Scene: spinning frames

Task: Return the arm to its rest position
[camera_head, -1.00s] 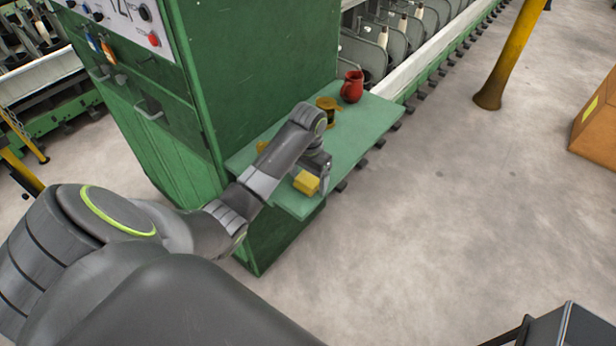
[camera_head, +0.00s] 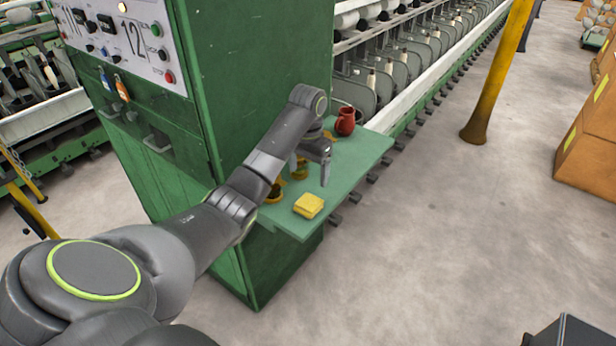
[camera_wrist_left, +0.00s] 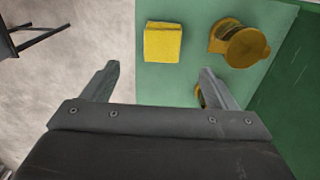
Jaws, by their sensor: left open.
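My left arm reaches in from the left in the head view. Its gripper (camera_head: 312,168) is above the green shelf (camera_head: 358,160), open and empty. In the left wrist view the two fingers (camera_wrist_left: 158,85) stand wide apart with nothing between them. A yellow block (camera_head: 309,205) lies on the shelf near its front end, apart from the gripper. It also shows in the left wrist view (camera_wrist_left: 162,42), just beyond the fingertips. My right gripper is not in view.
A red jug (camera_head: 346,121) stands at the shelf's far end. Yellow-brown round things (camera_head: 274,194) sit along the cabinet side; one shows in the left wrist view (camera_wrist_left: 244,46). The green cabinet (camera_head: 262,90) is close to my arm. A yellow post (camera_head: 497,75) stands right, with open floor around it.

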